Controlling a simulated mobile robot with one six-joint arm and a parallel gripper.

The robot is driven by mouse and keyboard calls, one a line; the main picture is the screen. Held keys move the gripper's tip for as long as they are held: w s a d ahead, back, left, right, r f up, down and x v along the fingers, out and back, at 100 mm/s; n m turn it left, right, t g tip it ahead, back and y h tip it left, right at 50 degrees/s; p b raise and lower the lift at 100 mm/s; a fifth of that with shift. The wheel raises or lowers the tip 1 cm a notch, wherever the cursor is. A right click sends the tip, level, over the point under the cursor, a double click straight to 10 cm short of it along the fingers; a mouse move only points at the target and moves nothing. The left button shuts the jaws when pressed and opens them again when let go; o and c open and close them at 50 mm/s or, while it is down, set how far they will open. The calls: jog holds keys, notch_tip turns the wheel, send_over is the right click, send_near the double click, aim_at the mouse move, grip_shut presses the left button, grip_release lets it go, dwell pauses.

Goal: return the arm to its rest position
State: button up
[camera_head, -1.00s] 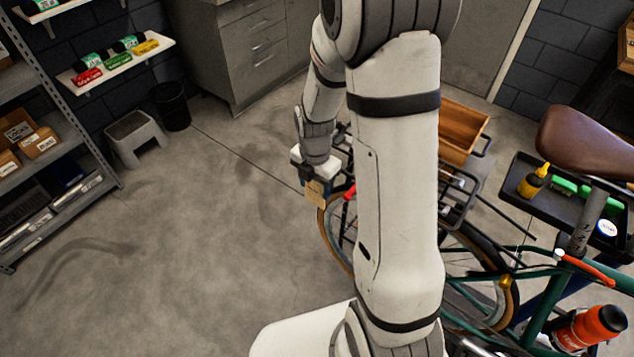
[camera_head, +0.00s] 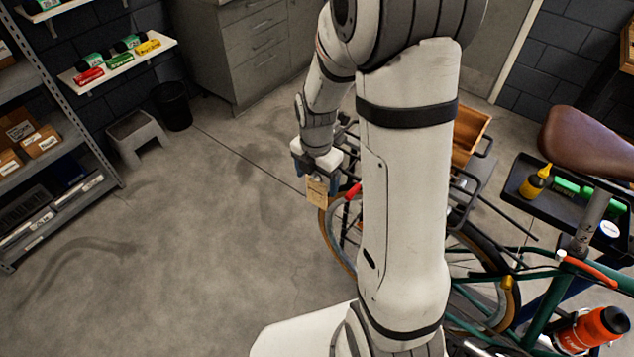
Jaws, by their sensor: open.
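My gripper (camera_head: 319,181) hangs at the end of my white arm, left of the arm's large upright link. It points down with its dark fingers open, in front of the bike's wheel. A small tan tag (camera_head: 317,191) shows at the fingertips. I cannot tell whether it touches them or hangs behind or below them. My large arm link covers the middle of the bicycle and part of its rear rack.
The green bicycle (camera_head: 545,305) stands at the right with a brown saddle (camera_head: 585,142), a wooden crate (camera_head: 470,136) and an orange bottle (camera_head: 590,329). A black tray (camera_head: 520,180) holds a yellow bottle. A shelf rack (camera_head: 85,150), stool (camera_head: 137,140) and bin (camera_head: 173,106) are left. The left floor is clear.

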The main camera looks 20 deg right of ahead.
notch_tip(320, 180, up, 5)
jog(key=shift+f, duration=0.1)
jog(key=shift+r, duration=0.4)
jog(key=s+r+m+t, duration=0.1)
jog(key=s+r+m, duration=0.5)
jog(key=m, duration=0.6)
jog(key=s+r+m+t, duration=0.2)
jog(key=s+r+m, duration=0.3)
jog(key=s+m, duration=0.4)
jog(key=shift+s+a+r+m, duration=0.25)
jog(key=shift+a+r+m, duration=0.15)
jog(key=shift+m, duration=1.7)
